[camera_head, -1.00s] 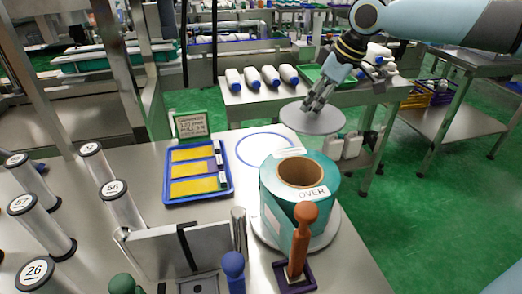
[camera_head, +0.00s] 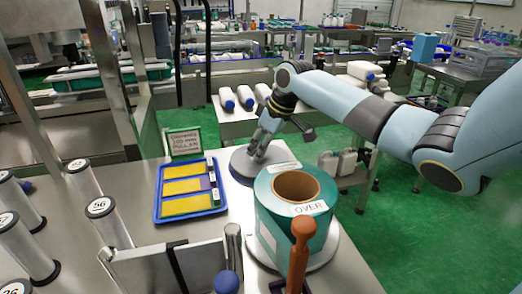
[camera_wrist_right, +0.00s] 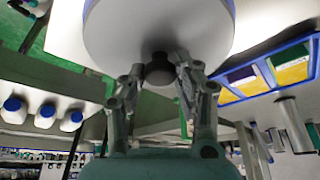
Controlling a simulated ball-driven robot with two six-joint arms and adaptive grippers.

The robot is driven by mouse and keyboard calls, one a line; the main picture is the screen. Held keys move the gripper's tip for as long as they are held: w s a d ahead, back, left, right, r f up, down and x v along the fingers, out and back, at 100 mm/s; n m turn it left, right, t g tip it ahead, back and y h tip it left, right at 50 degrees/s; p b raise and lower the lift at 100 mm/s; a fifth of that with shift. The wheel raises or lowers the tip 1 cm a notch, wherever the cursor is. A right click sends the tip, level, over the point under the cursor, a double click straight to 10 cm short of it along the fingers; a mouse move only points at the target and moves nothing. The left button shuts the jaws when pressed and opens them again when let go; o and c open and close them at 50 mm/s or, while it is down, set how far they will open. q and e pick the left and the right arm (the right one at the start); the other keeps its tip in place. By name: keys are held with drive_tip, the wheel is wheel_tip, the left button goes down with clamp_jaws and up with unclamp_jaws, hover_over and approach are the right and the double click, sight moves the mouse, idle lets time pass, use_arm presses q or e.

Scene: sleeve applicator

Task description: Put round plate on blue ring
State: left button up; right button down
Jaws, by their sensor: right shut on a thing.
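The round plate (camera_head: 240,166) is a flat grey disc at the far edge of the steel table, just behind the teal roll. My right gripper (camera_head: 259,150) is above it. In the right wrist view, its two fingers close on the dark knob at the middle of the plate (camera_wrist_right: 160,25). I cannot tell whether the plate touches the table. The blue ring is not clearly visible; the plate covers the area where it lay. My left gripper is not in view.
The teal roll (camera_head: 270,225) labelled OVER stands close in front of the plate. A blue tray (camera_head: 160,207) with yellow panels lies to the left, by a small sign (camera_head: 184,141). Numbered cylinders (camera_head: 103,213) and a brown-handled tool (camera_head: 300,250) stand nearer.

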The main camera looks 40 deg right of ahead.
drive_tip(key=shift+f, duration=0.4)
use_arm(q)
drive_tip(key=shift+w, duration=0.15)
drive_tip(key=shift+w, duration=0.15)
use_arm(e)
drive_tip(key=c, duration=0.9)
unclamp_jaws()
drive_tip(key=shift+f, duration=0.1)
drive_tip(key=shift+c, duration=0.2)
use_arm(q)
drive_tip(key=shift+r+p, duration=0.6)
use_arm(e)
drive_tip(key=v, duration=1.2)
drive_tip(key=shift+s, duration=0.1)
